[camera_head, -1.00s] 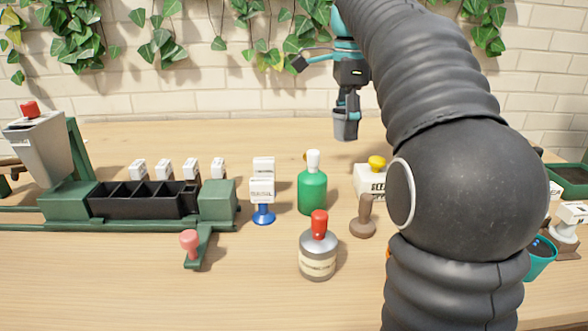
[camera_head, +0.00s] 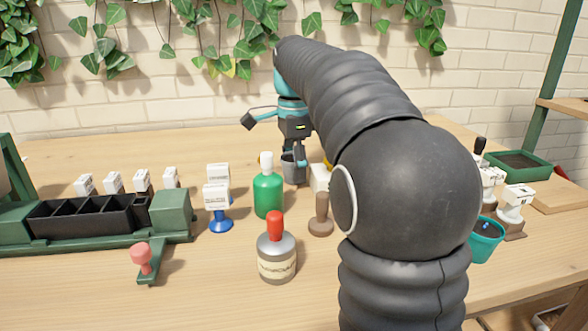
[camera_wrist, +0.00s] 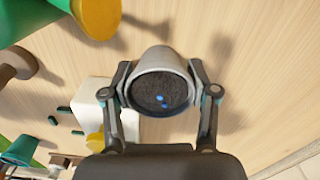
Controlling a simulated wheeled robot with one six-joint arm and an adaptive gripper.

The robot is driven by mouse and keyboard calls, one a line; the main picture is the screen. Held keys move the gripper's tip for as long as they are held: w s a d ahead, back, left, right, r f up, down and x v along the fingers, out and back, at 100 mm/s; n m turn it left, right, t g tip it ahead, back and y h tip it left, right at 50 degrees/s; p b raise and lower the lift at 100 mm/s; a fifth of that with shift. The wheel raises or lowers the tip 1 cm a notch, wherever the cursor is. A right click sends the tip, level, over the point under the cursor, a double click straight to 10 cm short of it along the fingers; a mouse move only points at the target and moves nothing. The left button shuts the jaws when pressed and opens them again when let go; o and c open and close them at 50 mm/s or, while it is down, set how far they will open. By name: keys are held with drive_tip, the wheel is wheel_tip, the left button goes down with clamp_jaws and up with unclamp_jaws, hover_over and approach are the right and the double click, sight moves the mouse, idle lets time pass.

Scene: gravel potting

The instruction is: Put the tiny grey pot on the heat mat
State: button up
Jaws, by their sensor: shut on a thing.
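My gripper (camera_head: 296,163) is shut on the tiny grey pot (camera_head: 288,168), behind and slightly right of a green bottle (camera_head: 268,194). In the wrist view the grey pot (camera_wrist: 157,56) sits between both fingers of my gripper (camera_wrist: 162,95). Its open top faces the camera and shows dark soil with small blue bits. The pot looks low over the bare wooden table; I cannot tell whether its base touches. I cannot make out a heat mat in either view.
A silver bottle with a red top (camera_head: 277,248) and a brown stamp-like tool (camera_head: 321,215) stand in front. A white block (camera_wrist: 110,100) is close to the pot. A green machine (camera_head: 171,216) stands left, a teal pot (camera_head: 485,240) and green tray (camera_head: 515,172) right.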

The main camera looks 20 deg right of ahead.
drive_tip(key=shift+f, duration=0.15)
drive_tip(key=o, duration=0.8)
drive_tip(key=shift+f, duration=0.1)
drive_tip(key=o, duration=0.4)
